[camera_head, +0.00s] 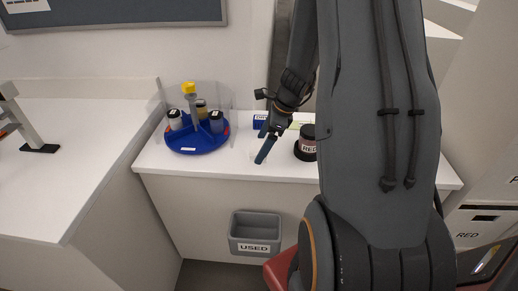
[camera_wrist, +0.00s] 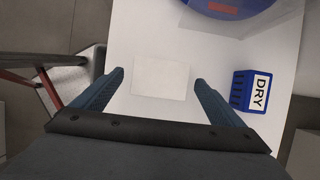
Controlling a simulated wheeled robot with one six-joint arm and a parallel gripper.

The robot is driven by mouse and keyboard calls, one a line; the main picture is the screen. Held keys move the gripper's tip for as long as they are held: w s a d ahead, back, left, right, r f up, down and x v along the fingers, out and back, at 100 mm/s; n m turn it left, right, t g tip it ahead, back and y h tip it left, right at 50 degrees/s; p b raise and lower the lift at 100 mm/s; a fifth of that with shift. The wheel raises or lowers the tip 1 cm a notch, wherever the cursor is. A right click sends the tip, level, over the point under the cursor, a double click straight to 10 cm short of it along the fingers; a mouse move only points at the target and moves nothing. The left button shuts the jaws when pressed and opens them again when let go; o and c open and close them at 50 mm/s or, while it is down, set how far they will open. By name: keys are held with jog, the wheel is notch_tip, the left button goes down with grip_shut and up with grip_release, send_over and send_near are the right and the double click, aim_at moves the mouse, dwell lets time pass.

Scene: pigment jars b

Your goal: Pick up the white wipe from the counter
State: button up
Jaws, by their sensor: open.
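The white wipe (camera_wrist: 161,76) is a pale rectangle lying flat on the white counter (camera_wrist: 215,60) in the wrist view. My gripper (camera_wrist: 159,77) is open, with one blue finger on each side of the wipe and a gap to both its left and right edges. Nothing is between the fingers except the view of the wipe below. In the head view my gripper (camera_head: 262,142) hangs over the counter, to the right of the blue turntable. I cannot make out the wipe there against the white surface.
A blue turntable (camera_head: 197,143) carries several jars behind a clear shield. A blue DRY holder (camera_wrist: 240,91) stands right of my fingers. A dark jar labelled RED (camera_head: 306,149) is partly behind my arm. A grey USED bin (camera_head: 256,231) hangs on the counter front.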

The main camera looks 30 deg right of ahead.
jog(key=shift+w+a+f, duration=0.1)
jog(key=shift+a+f, duration=0.1)
jog(key=shift+f, duration=0.25)
jog(key=c, duration=1.1)
jog(key=shift+c, duration=0.2)
